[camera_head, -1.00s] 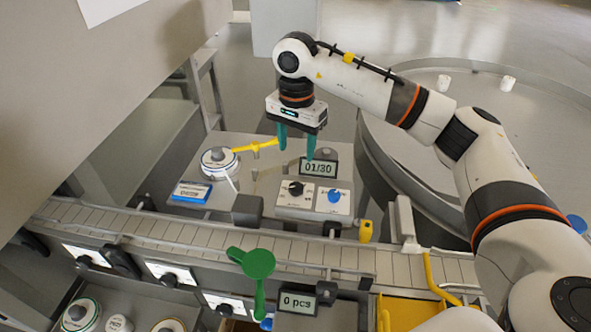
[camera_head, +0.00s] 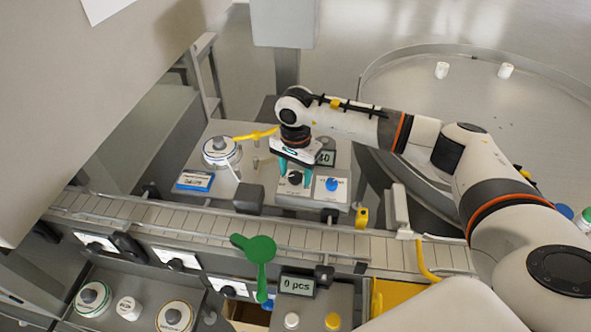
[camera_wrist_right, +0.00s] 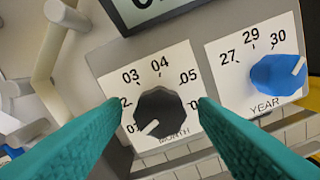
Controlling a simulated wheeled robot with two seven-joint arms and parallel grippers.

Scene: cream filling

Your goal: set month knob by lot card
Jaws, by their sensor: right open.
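The black month knob (camera_head: 295,177) is on a white plate. In the right wrist view, the knob (camera_wrist_right: 158,115) has its white mark pointing lower left, near 01; numbers 03, 04 and 05 show around it. My right gripper (camera_head: 297,174) is open, its teal fingers pointing down at the knob. In the wrist view, the fingers (camera_wrist_right: 162,104) stand on either side of the knob, with gaps visible. The lot card (camera_head: 195,180) lies left on the panel; its text is too small to read. The date display (camera_head: 326,157) is partly hidden by my gripper. My left gripper is not in view.
The blue year knob (camera_head: 332,184) is just right of the month knob; its mark points near 30 in the wrist view. A conveyor (camera_head: 205,225) and green paddle (camera_head: 259,250) lie in front.

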